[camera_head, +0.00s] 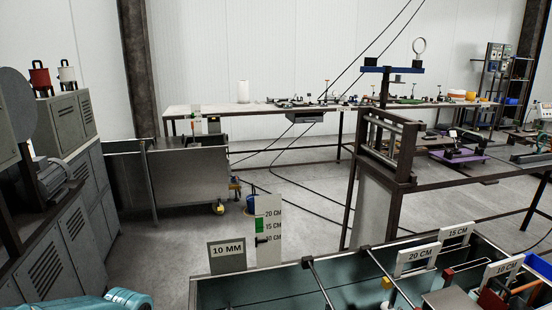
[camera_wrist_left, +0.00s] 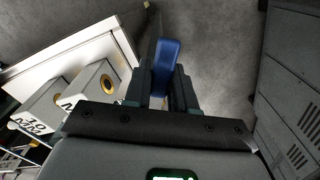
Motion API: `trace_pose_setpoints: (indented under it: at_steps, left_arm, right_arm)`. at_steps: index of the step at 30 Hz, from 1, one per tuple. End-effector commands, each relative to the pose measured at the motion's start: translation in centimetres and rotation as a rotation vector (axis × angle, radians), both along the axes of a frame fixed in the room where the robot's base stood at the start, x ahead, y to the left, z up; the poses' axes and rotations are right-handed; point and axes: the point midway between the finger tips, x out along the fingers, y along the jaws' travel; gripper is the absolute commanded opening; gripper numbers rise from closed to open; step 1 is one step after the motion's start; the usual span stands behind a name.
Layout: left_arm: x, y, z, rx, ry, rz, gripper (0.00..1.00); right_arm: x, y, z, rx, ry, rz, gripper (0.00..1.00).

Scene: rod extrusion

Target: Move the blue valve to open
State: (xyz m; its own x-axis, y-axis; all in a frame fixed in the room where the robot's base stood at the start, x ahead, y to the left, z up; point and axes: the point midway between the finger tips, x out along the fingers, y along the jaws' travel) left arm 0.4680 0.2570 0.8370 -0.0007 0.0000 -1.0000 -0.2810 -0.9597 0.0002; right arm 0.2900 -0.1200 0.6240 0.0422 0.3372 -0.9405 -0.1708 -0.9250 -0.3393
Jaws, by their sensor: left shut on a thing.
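The blue valve (camera_wrist_left: 166,58) shows as a blue handle in the left wrist view, between the dark fingers of my left gripper (camera_wrist_left: 166,88). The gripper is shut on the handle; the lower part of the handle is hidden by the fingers. The valve's body and pipe cannot be made out. In the head view only a teal part of my left arm shows at the lower left edge, and neither gripper is in that view.
A water tank (camera_head: 290,295) with signs such as 20 CM (camera_head: 417,258) fills the lower right of the head view. Grey machine cabinets (camera_head: 75,225) stand at the left. In the wrist view, a grey cabinet (camera_wrist_left: 285,130) is to the right. The floor (camera_head: 300,180) between is mostly clear.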

Motion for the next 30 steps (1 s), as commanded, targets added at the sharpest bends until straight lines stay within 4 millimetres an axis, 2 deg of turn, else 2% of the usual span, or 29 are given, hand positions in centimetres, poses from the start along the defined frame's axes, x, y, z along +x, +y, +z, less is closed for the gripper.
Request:
trace_pose_setpoints:
  at_steps: [6,15,23,30]
  left_arm:
    - [0.1,-0.1,0.0,0.000,-0.004,0.010,0.00]
    - [-0.1,-0.9,0.0,-0.001,-0.005,0.175,0.00]
    - [-0.1,-0.9,0.0,-0.001,-0.005,0.182,0.00]
    - [-0.1,-1.7,0.0,-0.001,-0.005,0.334,0.00]
  right_arm:
    - [0.0,0.0,-0.1,0.000,0.000,0.000,1.00]
    - [0.0,0.0,-1.1,0.000,0.000,0.000,1.00]
    - [0.0,0.0,-1.1,0.000,0.000,0.000,1.00]
    - [0.0,0.0,-2.1,0.000,0.000,0.000,1.00]
